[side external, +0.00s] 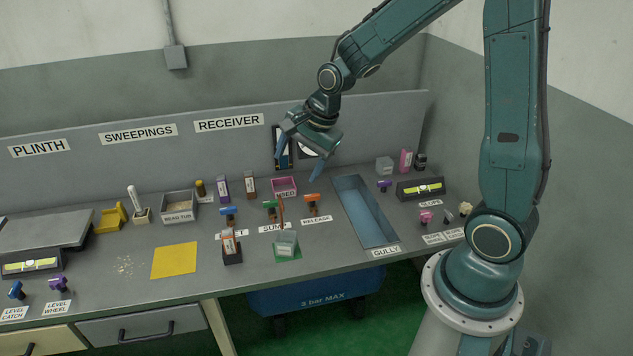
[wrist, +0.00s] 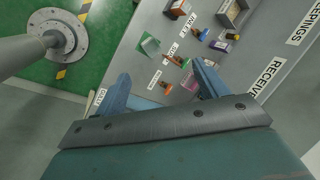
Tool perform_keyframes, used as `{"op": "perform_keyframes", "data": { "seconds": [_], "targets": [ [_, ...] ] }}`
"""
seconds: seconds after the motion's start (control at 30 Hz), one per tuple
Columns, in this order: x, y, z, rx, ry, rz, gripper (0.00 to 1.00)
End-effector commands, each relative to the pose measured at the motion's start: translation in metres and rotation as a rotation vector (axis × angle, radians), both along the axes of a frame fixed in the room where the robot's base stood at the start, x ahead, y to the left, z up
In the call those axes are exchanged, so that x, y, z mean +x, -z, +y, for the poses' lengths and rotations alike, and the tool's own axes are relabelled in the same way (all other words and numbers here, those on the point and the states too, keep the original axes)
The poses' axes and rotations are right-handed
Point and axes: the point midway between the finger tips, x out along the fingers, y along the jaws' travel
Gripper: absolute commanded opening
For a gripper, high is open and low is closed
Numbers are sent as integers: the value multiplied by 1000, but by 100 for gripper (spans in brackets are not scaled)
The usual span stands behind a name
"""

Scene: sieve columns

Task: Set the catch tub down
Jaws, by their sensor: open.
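My gripper (side external: 298,167) is open, its blue fingers spread and pointing down above the back of the bench, with nothing visible between them. In the wrist view my gripper (wrist: 161,72) shows the same wide gap. A small clear tub (side external: 286,243), which looks like the catch tub, stands upright on a green mat (side external: 293,256) at the front middle of the bench. My gripper is well above and behind it, apart from it. The green mat (wrist: 149,45) also shows in the wrist view, beyond the fingertips; tub detail there is too small to tell.
A blue sunken gully (side external: 364,210) lies right of the tub. Coloured valve handles (side external: 311,203) and a pink USED bin (side external: 284,187) stand behind it. A dark block holder (side external: 231,247) is close on its left. The yellow mat (side external: 174,260) is bare.

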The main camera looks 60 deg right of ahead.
Motion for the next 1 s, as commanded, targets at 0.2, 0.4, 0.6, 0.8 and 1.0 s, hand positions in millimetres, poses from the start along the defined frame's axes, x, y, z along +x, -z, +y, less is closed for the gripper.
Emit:
{"op": "perform_keyframes", "data": {
  "seconds": [0.2,0.4,0.6,0.8,1.0],
  "targets": [
    [-34,-45,16,-137,-272,-36,72],
    [-70,-76,29,-263,-515,-63,72],
    [-109,-100,39,-385,-755,-84,72],
    [-149,-117,46,-507,-986,-105,72],
    [-187,-125,51,-616,-1199,-122,72]
  ]
}}
